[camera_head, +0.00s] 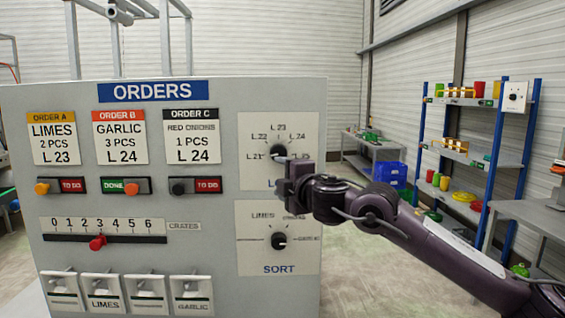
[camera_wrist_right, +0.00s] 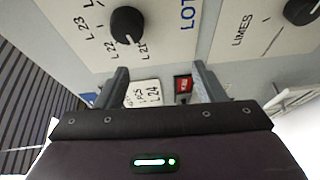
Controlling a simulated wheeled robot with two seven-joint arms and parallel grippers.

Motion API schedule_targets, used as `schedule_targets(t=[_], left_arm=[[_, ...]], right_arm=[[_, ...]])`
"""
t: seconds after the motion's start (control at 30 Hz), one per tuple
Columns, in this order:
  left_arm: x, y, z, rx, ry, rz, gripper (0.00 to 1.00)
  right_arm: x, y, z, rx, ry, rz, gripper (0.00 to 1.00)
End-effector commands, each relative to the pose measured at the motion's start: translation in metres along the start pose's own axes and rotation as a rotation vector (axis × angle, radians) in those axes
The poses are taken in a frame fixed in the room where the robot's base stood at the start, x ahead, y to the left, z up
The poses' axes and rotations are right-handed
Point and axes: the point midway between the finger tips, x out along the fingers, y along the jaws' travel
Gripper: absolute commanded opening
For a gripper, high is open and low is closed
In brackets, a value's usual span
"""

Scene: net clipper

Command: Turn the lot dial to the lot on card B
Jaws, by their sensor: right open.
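Card B (camera_head: 119,138) has a red header and reads GARLIC, 3 PCS, L 24. The lot dial (camera_head: 279,150) is a black knob on a pale plate, with labels L 21 to L 24 around it. It also shows at the top of the right wrist view (camera_wrist_right: 127,24). I cannot tell clearly which label its pointer faces. My right gripper (camera_head: 284,165) is just below and in front of the dial, covering part of the plate's lettering. In the right wrist view its two fingers (camera_wrist_right: 162,82) are apart with nothing between them. My left gripper is not in view.
Below is the SORT dial (camera_head: 279,241). Left of the dials are card A (camera_head: 53,138), card C (camera_head: 192,136), rocker switches, a red crates slider (camera_head: 97,242) and several lower flaps.

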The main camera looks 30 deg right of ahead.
Motion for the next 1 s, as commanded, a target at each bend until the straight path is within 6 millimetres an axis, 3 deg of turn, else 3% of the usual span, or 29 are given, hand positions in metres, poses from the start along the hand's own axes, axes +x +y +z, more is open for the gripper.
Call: schedule_targets(t=[0.03, 0.2, 0.7, 1.0], left_arm=[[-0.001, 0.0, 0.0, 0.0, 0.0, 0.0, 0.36], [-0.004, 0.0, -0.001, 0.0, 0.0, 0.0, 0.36], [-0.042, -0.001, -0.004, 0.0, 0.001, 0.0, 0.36], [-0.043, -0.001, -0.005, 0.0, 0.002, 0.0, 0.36]], right_arm=[[-0.005, 0.018, 0.014, -0.016, -0.017, 0.02, 0.63], [-0.01, 0.039, 0.031, -0.034, -0.033, 0.039, 0.63], [0.058, 0.044, 0.033, -0.031, -0.032, 0.04, 0.63], [0.066, 0.041, 0.034, -0.034, -0.034, 0.041, 0.63]])
